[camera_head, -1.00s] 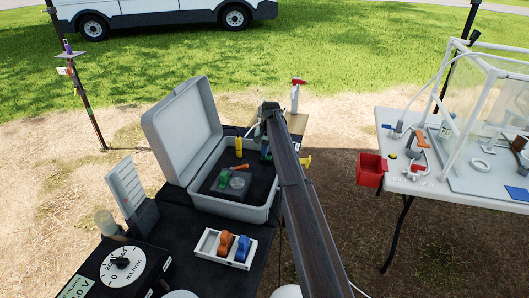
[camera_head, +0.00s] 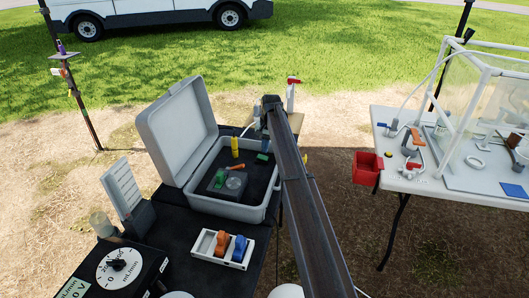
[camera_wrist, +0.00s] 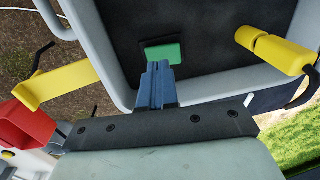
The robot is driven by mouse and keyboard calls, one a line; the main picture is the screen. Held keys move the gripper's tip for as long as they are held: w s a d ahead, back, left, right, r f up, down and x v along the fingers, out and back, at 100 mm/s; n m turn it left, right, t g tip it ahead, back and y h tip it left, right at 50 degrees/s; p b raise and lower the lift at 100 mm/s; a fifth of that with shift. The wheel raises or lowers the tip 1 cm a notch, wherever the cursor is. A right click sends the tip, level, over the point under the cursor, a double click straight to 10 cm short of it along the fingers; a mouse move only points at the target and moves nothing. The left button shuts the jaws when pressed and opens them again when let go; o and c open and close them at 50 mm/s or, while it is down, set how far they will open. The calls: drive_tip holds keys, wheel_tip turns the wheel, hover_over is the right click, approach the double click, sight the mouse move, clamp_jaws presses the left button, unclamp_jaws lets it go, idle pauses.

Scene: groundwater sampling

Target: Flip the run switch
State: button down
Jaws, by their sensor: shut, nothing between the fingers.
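No part labelled as a run switch can be read in these views. A pump control box with a round mL/min dial (camera_head: 118,266) stands at the lower left of the head view, partly cut off, and no switch on it can be made out. My gripper (camera_wrist: 158,72) shows in the wrist view as blue fingers closed together, empty. It is over the open grey case (camera_head: 218,207), close to a small green block (camera_wrist: 164,52) on the dark insert. I cannot tell whether the fingertips touch it. In the head view the green block (camera_head: 262,157) is beside my arm, which hides most of the gripper.
A yellow cylinder (camera_wrist: 272,45) is to the right of the fingers, and a yellow flat piece (camera_wrist: 55,84) to the left outside the case. A white holder (camera_head: 200,243) carries orange and blue pieces. A red bin (camera_head: 367,168) hangs on the white table.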

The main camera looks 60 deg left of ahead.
sight(260, 156)
wheel_tip(260, 156, up, 11)
drive_tip(key=shift+w+d, duration=0.4)
idle(0.4)
drive_tip(key=shift+a+r+g+y, duration=0.1)
drive_tip(key=shift+g+y, duration=0.3)
drive_tip(key=f, duration=0.4)
drive_tip(key=s+a+f, duration=0.1)
drive_tip(key=f, duration=0.4)
drive_tip(key=s+f, duration=0.1)
drive_tip(key=f, duration=0.3)
drive_tip(key=shift+a+f, duration=0.4)
